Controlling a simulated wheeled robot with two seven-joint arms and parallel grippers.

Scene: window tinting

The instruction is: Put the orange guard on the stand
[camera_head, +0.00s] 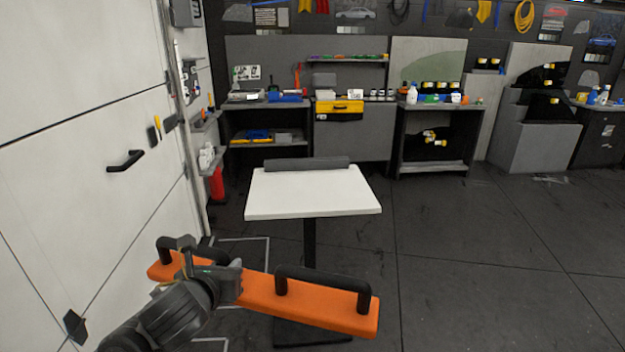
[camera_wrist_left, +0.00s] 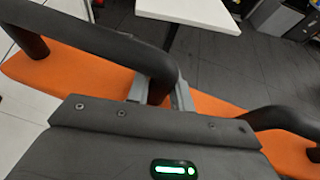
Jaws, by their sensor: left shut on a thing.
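The orange guard (camera_head: 312,303) is a long orange board with two black handles on its upper face. My left gripper (camera_head: 214,268) is shut on the guard's left handle in the head view, near one end of that handle. It holds the guard in the air, in front of the stand and lower in the picture. The guard also shows in the left wrist view (camera_wrist_left: 82,74), with the gripper fingers (camera_wrist_left: 160,92) around a handle leg. The stand (camera_head: 330,196) has a white flat top on a dark post. My right gripper is not in view.
A dark grey roll (camera_head: 307,163) lies along the back edge of the stand's top; the rest of the top is clear. A white wall with a black handle (camera_head: 126,160) is close on the left. Workbenches (camera_head: 352,143) line the back. Open floor is at right.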

